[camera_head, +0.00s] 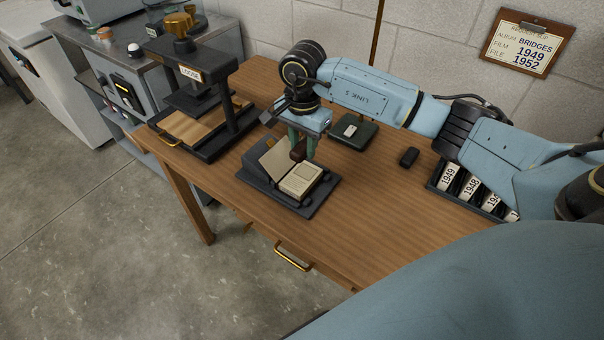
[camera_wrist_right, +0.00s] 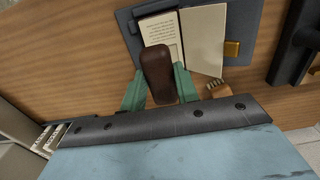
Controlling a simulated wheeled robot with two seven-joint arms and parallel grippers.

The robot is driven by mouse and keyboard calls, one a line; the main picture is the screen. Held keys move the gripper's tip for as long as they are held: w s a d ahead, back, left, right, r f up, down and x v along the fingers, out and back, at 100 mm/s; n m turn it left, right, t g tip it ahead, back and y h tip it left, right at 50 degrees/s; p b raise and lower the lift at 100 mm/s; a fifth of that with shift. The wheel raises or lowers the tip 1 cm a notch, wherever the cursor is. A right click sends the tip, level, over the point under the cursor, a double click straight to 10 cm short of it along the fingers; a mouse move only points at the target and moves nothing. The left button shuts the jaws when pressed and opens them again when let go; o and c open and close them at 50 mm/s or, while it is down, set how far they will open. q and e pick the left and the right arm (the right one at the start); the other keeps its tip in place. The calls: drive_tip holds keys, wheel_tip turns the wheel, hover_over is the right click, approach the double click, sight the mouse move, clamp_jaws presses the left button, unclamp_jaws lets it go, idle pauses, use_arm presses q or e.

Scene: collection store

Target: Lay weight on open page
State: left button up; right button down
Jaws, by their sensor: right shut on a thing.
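The open book (camera_head: 301,179) lies on a dark cradle (camera_head: 318,197) on the wooden table. Its printed page (camera_wrist_right: 160,32) and a blank-looking leaf (camera_wrist_right: 204,42) show in the right wrist view. The weight also shows between the fingers in the head view (camera_head: 298,149). It overlaps the printed page's edge; I cannot tell whether it touches. My left gripper is not in view.
A dark press (camera_head: 190,78) with a wooden board stands left of the cradle. The table's front right is clear.

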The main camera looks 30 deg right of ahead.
sight(302, 145)
wheel_tip(302, 145, down, 8)
drive_tip(key=shift+a+f+b, duration=0.1)
drive_tip(key=shift+f+b, duration=0.15)
drive_tip(key=shift+b, duration=0.05)
drive_tip(key=shift+f, duration=0.15)
drive_tip(key=c, duration=1.1)
unclamp_jaws()
drive_tip(key=shift+o, duration=0.2)
wheel_tip(302, 145, up, 12)
drive_tip(key=shift+r+p, duration=0.2)
drive_tip(key=shift+p, duration=0.25)
